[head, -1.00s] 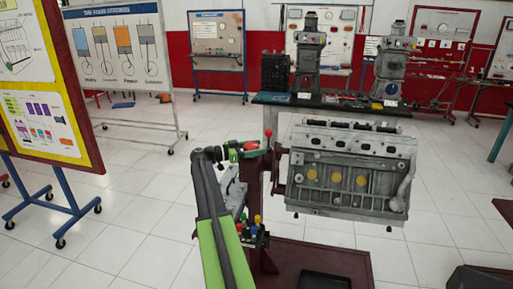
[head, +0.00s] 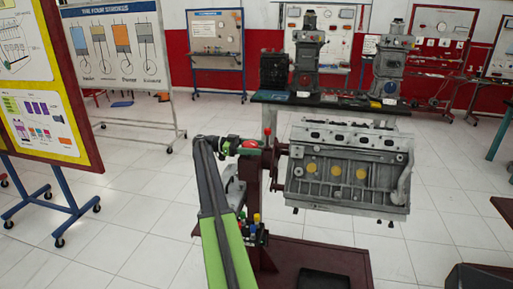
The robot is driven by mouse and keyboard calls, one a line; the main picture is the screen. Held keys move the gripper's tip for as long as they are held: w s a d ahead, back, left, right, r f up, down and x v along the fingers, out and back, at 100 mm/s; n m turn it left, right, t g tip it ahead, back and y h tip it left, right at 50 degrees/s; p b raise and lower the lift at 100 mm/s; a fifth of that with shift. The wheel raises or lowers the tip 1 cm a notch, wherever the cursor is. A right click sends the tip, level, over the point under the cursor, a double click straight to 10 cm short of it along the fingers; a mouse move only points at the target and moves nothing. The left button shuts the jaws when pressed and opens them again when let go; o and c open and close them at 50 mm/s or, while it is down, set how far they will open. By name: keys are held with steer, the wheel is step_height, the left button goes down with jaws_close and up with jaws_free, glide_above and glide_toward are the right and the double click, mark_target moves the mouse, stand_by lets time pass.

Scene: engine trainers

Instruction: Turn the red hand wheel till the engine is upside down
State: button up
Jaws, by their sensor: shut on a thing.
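The grey engine block (head: 345,180) hangs on the dark red stand (head: 253,192), its row of top openings facing up and its side with round yellow plugs facing me. The red hand wheel (head: 250,144) is at the left of the stand head, small and partly covered. My gripper (head: 238,147) reaches it from the left on my green and black arm and is shut on it. The fingertips are too small to see clearly.
A red-tipped lever (head: 267,132) stands up beside the wheel. A tray of coloured-handled tools (head: 253,234) is on the stand below. A dark bench (head: 330,101) with engine models is behind the engine. Poster boards (head: 45,90) stand at left. White floor is open around.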

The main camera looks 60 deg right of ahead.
mark_target(255, 143)
steer(key=shift+w, duration=0.15)
steer(key=o, duration=1.4)
step_height(255, 143, up, 6)
steer(key=p, duration=0.5)
steer(key=shift+f+p, duration=0.15)
steer(key=shift+p, duration=0.2)
steer(key=shift+s+d+r+p, duration=0.15)
steer(key=shift+s+r+p, duration=0.8)
steer(key=shift+s, duration=1.1)
steer(key=shift+s+d+r+p, duration=0.1)
steer(key=shift+s+r+p, duration=0.8)
steer(key=shift+s, duration=1.1)
steer(key=shift+s+d+r+p, duration=0.15)
steer(key=shift+s+r+p, duration=0.8)
steer(key=shift+s, duration=1.1)
